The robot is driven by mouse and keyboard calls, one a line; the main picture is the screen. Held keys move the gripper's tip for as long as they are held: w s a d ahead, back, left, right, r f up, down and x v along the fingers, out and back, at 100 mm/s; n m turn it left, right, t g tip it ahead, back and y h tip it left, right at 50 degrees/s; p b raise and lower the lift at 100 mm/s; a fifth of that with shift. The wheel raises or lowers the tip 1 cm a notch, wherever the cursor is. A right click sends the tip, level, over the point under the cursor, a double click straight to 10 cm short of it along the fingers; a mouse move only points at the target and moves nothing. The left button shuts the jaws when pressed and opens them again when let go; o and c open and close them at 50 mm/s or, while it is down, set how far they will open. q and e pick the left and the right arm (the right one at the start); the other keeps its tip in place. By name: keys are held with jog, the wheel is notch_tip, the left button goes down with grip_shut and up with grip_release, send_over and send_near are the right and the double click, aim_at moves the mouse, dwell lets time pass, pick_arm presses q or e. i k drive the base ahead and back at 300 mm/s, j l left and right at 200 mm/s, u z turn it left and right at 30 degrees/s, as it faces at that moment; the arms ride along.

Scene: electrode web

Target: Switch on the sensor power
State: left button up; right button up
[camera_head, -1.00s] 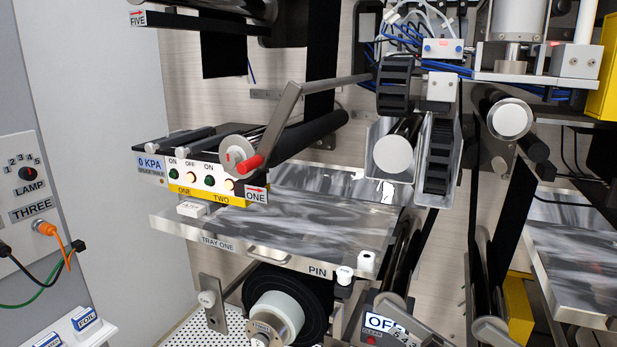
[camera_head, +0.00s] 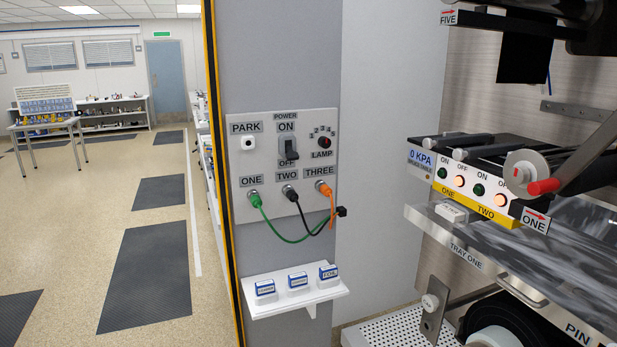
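The power switch (camera_head: 288,149) is a dark grey lever on a pale control panel (camera_head: 258,172), between an ON label above and an OFF label below. Its lever seems to point down toward OFF, but it is small in the picture. Sockets ONE (camera_head: 254,197), TWO (camera_head: 288,189) and THREE (camera_head: 321,184) sit below it, holding a green, a black and an orange plug. Neither of my grippers is in view.
A small shelf (camera_head: 300,301) with labelled blocks juts out below. The machine with TRAY ONE (camera_head: 468,256) stands at the right; open floor (camera_head: 70,220) lies left.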

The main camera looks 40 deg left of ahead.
aim_at(291, 156)
jog(key=u, duration=1.5)
jog(key=i+z, duration=0.3)
